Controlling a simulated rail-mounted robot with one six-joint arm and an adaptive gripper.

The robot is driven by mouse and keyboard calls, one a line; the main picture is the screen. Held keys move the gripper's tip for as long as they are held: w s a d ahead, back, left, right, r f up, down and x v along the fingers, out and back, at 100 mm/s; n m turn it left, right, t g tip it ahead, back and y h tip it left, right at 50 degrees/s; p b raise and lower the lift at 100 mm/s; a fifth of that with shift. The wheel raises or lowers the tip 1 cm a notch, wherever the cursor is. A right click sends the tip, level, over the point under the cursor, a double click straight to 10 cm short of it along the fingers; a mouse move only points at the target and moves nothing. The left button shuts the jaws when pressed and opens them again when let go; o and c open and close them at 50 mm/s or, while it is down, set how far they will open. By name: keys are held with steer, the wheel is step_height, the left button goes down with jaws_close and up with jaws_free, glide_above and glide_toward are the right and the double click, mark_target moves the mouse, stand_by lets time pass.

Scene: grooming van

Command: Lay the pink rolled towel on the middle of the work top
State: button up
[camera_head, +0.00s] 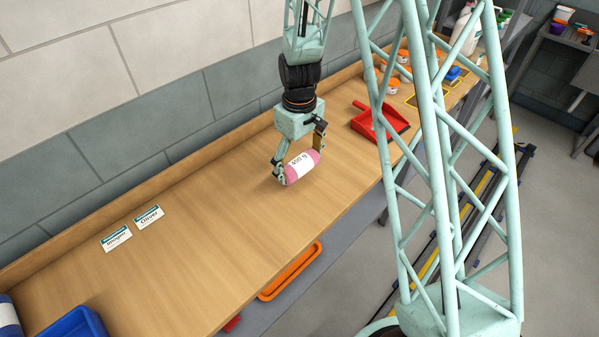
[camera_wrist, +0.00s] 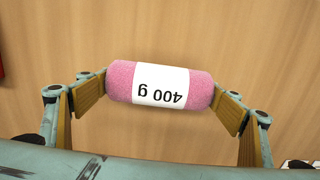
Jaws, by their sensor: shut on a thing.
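The pink rolled towel (camera_head: 301,166) has a white band marked "400 g". My gripper (camera_head: 299,160) is shut on it, with a finger at each end of the roll. In the wrist view the towel (camera_wrist: 160,84) lies crosswise between the two finger pads. The wood work top (camera_head: 215,215) is below it. The towel is at or just above the surface; I cannot tell whether it touches. The wood around it is bare.
A red dustpan (camera_head: 380,121) lies to the right, partly behind my lattice column. A blue tray (camera_head: 75,325) is at the lower left. Several tubs and bottles stand at the far right end. An orange tray (camera_head: 290,271) sits below the front edge.

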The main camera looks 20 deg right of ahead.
mark_target(300, 160)
steer(key=shift+s+f, duration=0.1)
steer(key=shift+f, duration=1.5)
steer(key=shift+f, duration=0.2)
steer(key=o, duration=0.9)
steer(key=shift+r, duration=0.2)
steer(key=shift+r, duration=5.5)
steer(key=shift+r+p, duration=0.3)
steer(key=shift+r, duration=0.2)
